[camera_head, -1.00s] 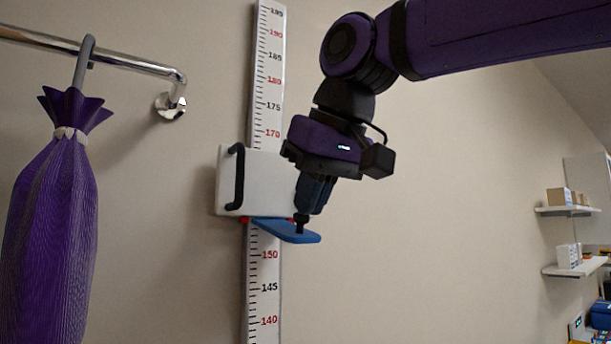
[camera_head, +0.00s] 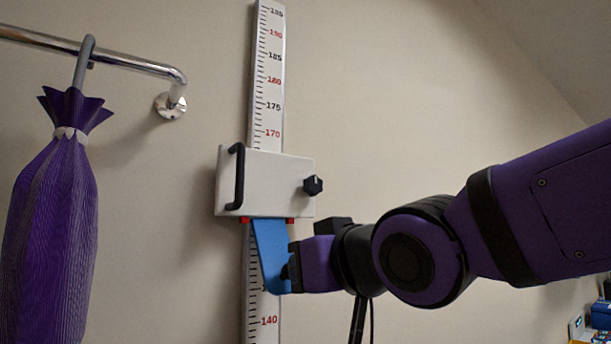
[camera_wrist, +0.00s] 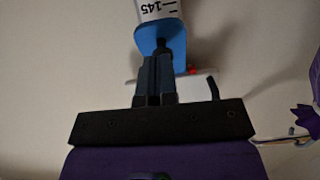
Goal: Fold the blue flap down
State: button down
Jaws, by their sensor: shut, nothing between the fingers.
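The blue flap (camera_head: 269,250) hangs down from the lower edge of the white slider box (camera_head: 275,168), in front of the measuring scale (camera_head: 268,110). It points mostly downward, with its lower end slanting to the right. My gripper (camera_head: 288,271) is at the flap's lower right, its fingers partly hidden by the wrist. In the wrist view the closed fingertips (camera_wrist: 161,46) reach the blue flap (camera_wrist: 173,36) and appear to touch it. The fingers are together with nothing between them.
A purple bag (camera_head: 52,220) hangs from a chrome rail (camera_head: 110,61) at left. The wall right of the box is clear.

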aim_at(287, 292)
jog(key=shift+t+y, duration=0.5)
jog(key=shift+t, duration=0.2)
jog(key=shift+w+a+f, duration=0.7)
jog(key=shift+w+f, duration=0.2)
jog(key=shift+f, duration=0.1)
jog(key=shift+w+a+f, duration=0.65)
jog(key=shift+w+f, duration=0.25)
jog(key=shift+f, duration=0.1)
